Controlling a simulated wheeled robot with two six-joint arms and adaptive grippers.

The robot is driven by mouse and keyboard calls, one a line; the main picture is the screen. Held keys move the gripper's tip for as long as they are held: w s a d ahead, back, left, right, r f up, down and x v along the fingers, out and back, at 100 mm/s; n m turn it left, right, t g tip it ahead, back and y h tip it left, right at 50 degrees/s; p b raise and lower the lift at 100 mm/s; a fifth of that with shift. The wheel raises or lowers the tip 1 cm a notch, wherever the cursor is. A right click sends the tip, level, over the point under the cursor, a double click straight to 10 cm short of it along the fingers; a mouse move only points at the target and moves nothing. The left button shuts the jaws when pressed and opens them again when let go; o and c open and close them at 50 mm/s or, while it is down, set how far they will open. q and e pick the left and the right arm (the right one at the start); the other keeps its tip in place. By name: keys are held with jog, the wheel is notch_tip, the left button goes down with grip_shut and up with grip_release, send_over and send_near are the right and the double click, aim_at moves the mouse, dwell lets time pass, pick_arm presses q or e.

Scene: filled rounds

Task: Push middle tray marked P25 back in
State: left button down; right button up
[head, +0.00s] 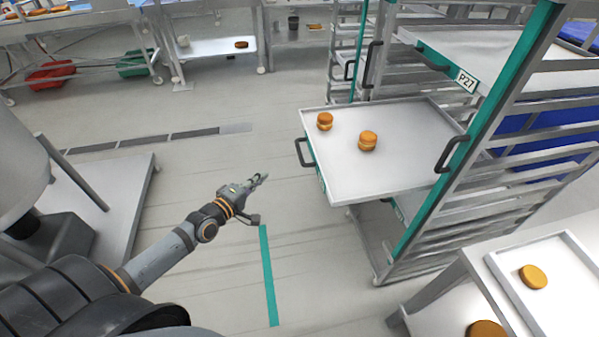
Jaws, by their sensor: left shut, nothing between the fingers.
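The middle tray (390,178) is pulled partly out of the tall rack (428,200), sticking out to the left. Two filled rounds (368,141) stand on it. It has a dark handle (304,152) at its left front corner and another handle (450,154) near the rack post. Its label is not readable from here. A tray above it carries the label P27 (466,80). My left gripper (259,181) is shut and empty, left of the middle tray's front edge and apart from it. My right gripper is not in view.
A table at the lower right holds a tray (570,290) with rounds. A grey platform (115,200) stands at left. Benches with red (50,76) and green bins (138,63) line the back. Floor between my left gripper and the rack is clear.

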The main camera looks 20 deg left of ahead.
pick_arm(q)
jog(key=d+b+x, duration=0.1)
jog(key=b+x, duration=0.1)
jog(key=x, duration=0.4)
jog(key=d+b+x, duration=0.1)
jog(key=b+x, duration=0.2)
jog(key=x, duration=0.4)
jog(key=shift+s+d+f, duration=0.25)
jog(key=shift+s+d, duration=0.05)
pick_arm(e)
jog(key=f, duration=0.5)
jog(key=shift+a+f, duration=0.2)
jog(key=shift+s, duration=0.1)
